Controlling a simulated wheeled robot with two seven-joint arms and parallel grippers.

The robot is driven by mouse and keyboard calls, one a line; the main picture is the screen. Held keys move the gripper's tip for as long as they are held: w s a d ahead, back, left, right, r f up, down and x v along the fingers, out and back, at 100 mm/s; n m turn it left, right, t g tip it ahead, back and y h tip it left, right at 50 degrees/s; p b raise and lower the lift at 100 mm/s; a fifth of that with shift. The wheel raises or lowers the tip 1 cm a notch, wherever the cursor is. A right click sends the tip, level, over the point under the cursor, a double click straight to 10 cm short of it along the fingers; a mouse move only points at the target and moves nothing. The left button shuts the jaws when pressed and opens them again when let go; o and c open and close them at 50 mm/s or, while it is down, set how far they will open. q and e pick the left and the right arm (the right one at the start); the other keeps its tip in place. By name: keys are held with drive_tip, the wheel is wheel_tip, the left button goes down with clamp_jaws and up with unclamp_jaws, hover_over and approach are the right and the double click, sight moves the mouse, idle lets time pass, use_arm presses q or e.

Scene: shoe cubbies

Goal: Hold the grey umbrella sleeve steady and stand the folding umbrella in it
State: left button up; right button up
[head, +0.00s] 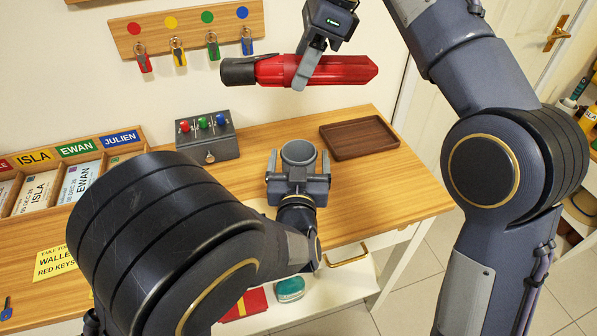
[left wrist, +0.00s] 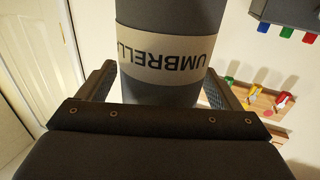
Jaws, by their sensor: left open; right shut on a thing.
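The grey umbrella sleeve (head: 299,152) stands upright on the wooden table, its round open top facing up. In the left wrist view the sleeve (left wrist: 158,95) carries a pale band with upside-down "UMBRELL" lettering. My left gripper (head: 298,168) is open, with one finger on either side of the sleeve; the left wrist view shows gaps beside it. My right gripper (head: 304,78) is shut on the red folding umbrella (head: 345,70). The umbrella lies nearly level in the air, above and behind the sleeve, its black handle (head: 237,71) pointing left.
A brown tray (head: 360,138) lies right of the sleeve. A grey box with coloured knobs (head: 207,137) stands to its left. A key rack (head: 186,30) hangs on the wall behind. A name-card holder (head: 70,165) is at the far left.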

sight(332, 74)
use_arm(q)
drive_tip(key=shift+w, duration=0.2)
drive_tip(key=c, duration=1.1)
drive_tip(key=shift+o, duration=0.2)
use_arm(e)
wheel_tip(332, 74, down, 13)
idle(0.8)
drive_tip(key=o, duration=1.3)
drive_tip(key=shift+c, duration=0.2)
drive_tip(key=shift+r, duration=0.1)
drive_tip(key=v, duration=1.2)
